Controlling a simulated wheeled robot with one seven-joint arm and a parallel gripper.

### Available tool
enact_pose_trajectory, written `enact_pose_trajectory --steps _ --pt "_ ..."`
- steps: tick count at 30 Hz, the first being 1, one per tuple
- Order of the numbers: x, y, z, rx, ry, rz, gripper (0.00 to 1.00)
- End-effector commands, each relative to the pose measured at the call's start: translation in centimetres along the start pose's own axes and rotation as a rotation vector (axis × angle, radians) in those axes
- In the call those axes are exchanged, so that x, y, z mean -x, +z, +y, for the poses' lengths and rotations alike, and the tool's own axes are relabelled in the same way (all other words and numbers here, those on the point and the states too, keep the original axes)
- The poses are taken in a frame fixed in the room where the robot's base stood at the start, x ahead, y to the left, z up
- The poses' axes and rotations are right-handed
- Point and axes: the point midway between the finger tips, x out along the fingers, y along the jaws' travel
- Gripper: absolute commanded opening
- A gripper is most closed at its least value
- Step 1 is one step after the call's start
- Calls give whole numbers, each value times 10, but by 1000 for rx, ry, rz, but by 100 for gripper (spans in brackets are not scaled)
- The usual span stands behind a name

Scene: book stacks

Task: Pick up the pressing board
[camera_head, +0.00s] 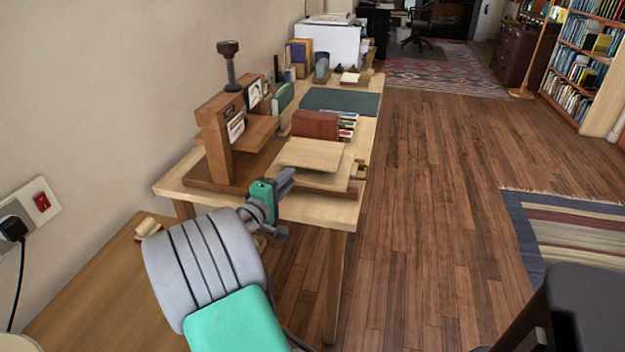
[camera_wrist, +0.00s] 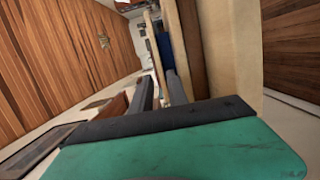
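A flat, pale wooden board, which looks like the pressing board (camera_head: 310,154), lies near the front of the workbench, above a second pale board (camera_head: 335,180). My gripper (camera_head: 287,182) is at the near side of these boards, low by the bench's front edge. The edges of the boards (camera_wrist: 180,45) show just beyond the fingertips there. Whether a finger touches a board I cannot tell.
A wooden press (camera_head: 217,150) with a dark knob stands left of the boards. A brown book (camera_head: 315,124) lies behind them, and a dark green mat (camera_head: 340,101) lies farther back. A lower wooden surface (camera_head: 110,290) is at front left.

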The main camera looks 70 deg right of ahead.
Motion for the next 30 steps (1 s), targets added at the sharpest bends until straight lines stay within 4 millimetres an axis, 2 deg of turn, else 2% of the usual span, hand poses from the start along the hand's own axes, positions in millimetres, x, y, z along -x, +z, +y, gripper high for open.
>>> enact_pose_trajectory --steps 15,23,30 --pt "-75 -1 0 16 16 -4 20" --pt "-78 -2 0 16 16 -1 19" --pt "-78 -2 0 15 16 -1 0"
